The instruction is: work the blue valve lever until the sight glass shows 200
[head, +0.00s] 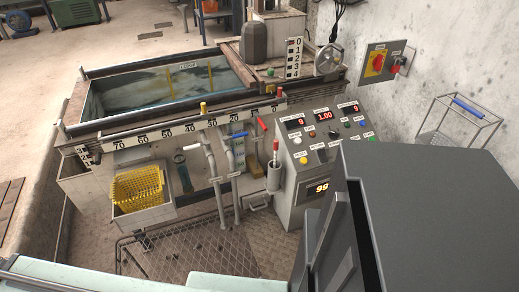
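The blue valve lever (238,135) is a short blue handle on the pipework at the front of the water tank, to the left of a red lever (263,124).
A control panel (325,128) with red displays and several buttons stands right of the levers. A yellow basket (137,190) sits in a tray at the left. Grey pipes (219,172) stand before the tank. A wire rack (460,118) stands by the right wall.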

